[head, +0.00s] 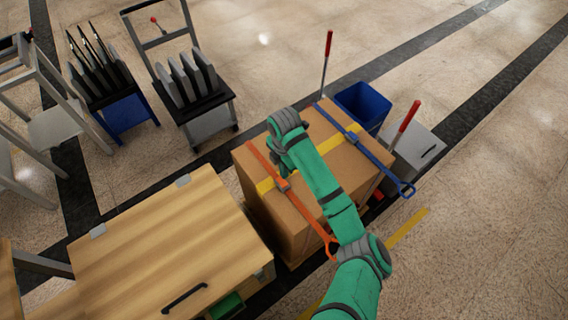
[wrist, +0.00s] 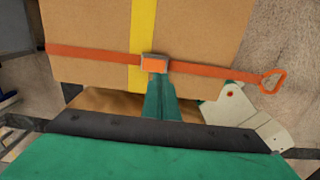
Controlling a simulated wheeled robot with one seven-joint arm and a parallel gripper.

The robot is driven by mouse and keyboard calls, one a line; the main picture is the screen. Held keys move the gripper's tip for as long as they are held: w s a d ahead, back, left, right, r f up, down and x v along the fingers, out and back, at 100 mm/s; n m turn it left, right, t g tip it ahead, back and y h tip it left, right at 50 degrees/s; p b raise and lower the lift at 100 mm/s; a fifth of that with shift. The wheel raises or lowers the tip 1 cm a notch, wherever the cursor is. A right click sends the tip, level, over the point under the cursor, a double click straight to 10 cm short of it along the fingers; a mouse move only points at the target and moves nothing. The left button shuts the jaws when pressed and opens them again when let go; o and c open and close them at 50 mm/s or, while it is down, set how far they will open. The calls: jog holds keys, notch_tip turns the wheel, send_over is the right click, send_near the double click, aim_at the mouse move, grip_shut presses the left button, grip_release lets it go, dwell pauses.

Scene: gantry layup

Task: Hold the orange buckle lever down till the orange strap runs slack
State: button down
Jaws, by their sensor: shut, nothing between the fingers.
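The orange strap (head: 305,212) runs across the near left part of a large cardboard box, and its buckle (head: 284,186) sits on it. In the wrist view the strap (wrist: 95,52) looks straight and flat, ending in an orange hook (wrist: 272,81). The buckle with its orange lever (wrist: 154,66) lies on the yellow tape. My gripper (wrist: 160,82) is shut and empty, its fingertips right at the buckle's lower edge. I cannot tell whether they touch the lever. In the head view the fingertips cannot be made out near my wrist.
The cardboard box (head: 340,170) also carries a blue strap (head: 365,148) on the right. A wooden-topped cabinet (head: 165,240) stands close on the left. A blue bin (head: 362,105) and a grey box (head: 415,150) stand behind right. Carts with dark panels (head: 190,85) are at the back left.

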aim_at(284, 184)
notch_tip(284, 184, down, 6)
jog(key=shift+f, duration=0.2)
dwell(0.4)
